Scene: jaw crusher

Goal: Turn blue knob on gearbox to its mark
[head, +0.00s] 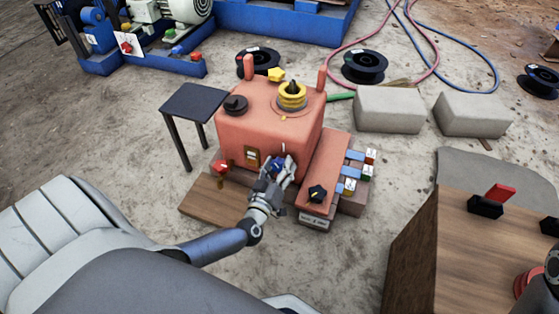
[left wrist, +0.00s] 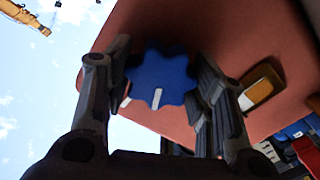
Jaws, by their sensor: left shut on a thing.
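The salmon-coloured gearbox (head: 262,130) stands on a wooden base in the middle of the head view. The blue knob (left wrist: 163,78) is on its front face, scalloped, with a white line near its rim in the left wrist view. In the head view the knob (head: 278,166) is mostly hidden by my left gripper (head: 280,172). My left gripper is shut on the blue knob, with fingers on both sides of it. A small white tick (head: 283,147) shows on the face just above the knob.
A black knob (head: 317,194) sits on the lower housing to the right, near blue blocks. A red knob (head: 221,167) is left of my gripper. A small dark table (head: 194,103) stands to the left. A wooden cabinet (head: 467,255) is at the right.

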